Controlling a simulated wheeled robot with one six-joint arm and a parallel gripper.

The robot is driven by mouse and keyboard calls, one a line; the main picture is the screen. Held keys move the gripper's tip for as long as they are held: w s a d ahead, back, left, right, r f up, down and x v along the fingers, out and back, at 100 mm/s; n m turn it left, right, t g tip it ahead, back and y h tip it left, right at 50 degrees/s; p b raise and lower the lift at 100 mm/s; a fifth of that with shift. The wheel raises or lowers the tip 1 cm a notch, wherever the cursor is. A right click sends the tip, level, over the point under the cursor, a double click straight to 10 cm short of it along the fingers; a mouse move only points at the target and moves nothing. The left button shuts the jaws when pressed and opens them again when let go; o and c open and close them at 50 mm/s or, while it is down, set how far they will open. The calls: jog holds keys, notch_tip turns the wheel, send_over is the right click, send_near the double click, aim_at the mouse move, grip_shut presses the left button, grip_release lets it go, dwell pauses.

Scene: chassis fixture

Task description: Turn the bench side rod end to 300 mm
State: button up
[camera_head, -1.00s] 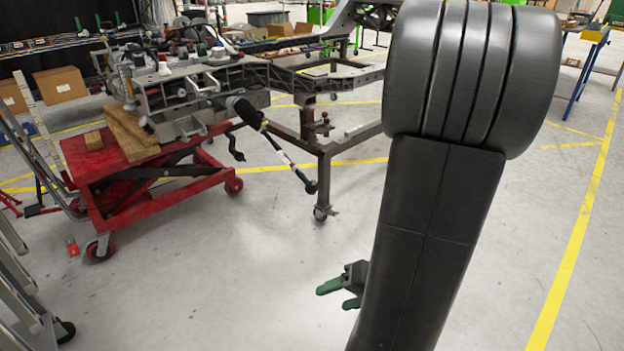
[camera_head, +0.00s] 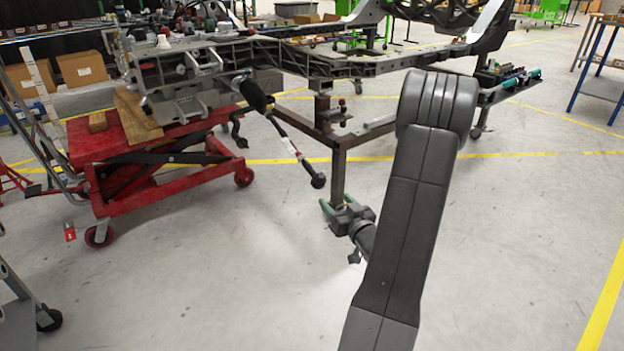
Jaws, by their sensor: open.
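A steering rod (camera_head: 284,138) slopes down to the right from a black bellows (camera_head: 255,96) on the grey chassis. It has a pale band with red marks partway along. Its dark rod end (camera_head: 318,181) is the lower tip and hangs free above the floor. My gripper (camera_head: 336,204) has green fingertips and is open and empty. In the picture it is just below and to the right of the rod end, apart from it. I cannot tell the depth gap between them. No scale reading for the length is legible.
A red lift cart (camera_head: 150,180) stands under the chassis (camera_head: 340,66) at left. A brown steel stand leg (camera_head: 338,175) is behind my gripper. A grey ladder-like frame (camera_head: 22,300) is at lower left. The floor between is clear.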

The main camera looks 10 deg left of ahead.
aim_at(317, 177)
jog(key=b+x, duration=0.2)
jog(key=x, duration=1.2)
jog(key=shift+d+f, duration=0.1)
jog(key=shift+d, duration=0.05)
jog(key=shift+c, duration=0.2)
jog(key=c, duration=0.9)
